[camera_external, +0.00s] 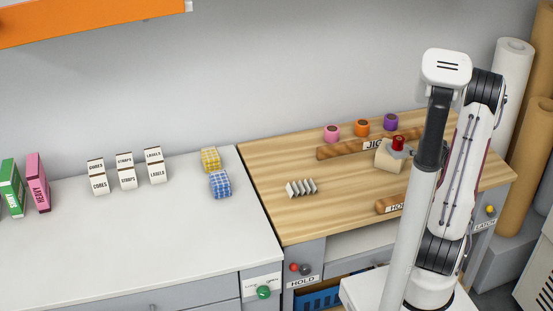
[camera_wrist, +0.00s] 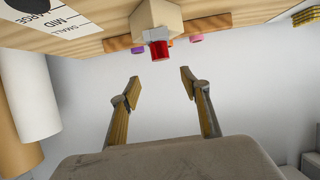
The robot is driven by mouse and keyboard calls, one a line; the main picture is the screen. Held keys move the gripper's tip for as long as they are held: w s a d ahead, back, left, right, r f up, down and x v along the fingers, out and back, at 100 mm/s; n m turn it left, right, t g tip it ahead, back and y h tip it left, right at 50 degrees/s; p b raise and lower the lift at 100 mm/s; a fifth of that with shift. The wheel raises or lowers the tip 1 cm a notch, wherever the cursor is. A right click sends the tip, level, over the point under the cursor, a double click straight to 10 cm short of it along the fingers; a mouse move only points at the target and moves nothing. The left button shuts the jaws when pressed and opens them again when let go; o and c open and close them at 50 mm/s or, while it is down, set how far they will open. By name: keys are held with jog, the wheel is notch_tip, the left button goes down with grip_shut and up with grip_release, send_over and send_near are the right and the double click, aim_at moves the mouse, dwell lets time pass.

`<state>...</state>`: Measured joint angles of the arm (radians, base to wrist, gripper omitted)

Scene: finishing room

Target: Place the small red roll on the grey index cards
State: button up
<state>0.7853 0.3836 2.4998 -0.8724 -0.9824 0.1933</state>
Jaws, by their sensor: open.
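The small red roll (camera_external: 398,143) sits on top of a pale wooden block (camera_external: 389,157) on the wooden bench. In the wrist view the red roll (camera_wrist: 160,50) shows beyond the fingertips, with a whitish piece between it and the block (camera_wrist: 155,17). A row of grey-white upright cards (camera_external: 301,187), which look like the index cards, stands on the left part of the bench. They do not show in the wrist view. My gripper (camera_wrist: 160,77) is open and empty, its fingers apart from the roll. The arm hides it in the external view.
Pink (camera_external: 331,133), orange (camera_external: 362,128) and purple (camera_external: 390,122) rolls stand along the back of the bench. Wooden bars lie behind and in front of the block. Bare bench surrounds the cards.

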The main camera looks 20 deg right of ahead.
jog(key=s+a+r+g+h, duration=0.35)
jog(key=s+a+r, duration=0.3)
jog(key=r, duration=0.35)
jog(key=s+a+r+g+y, duration=0.2)
jog(key=s+a+g+y, duration=0.1)
jog(key=s+a, duration=1.2)
jog(key=shift+s+a+r+g+y, duration=0.25)
jog(key=shift+s+r+g+y, duration=0.25)
jog(key=shift+s, duration=0.6)
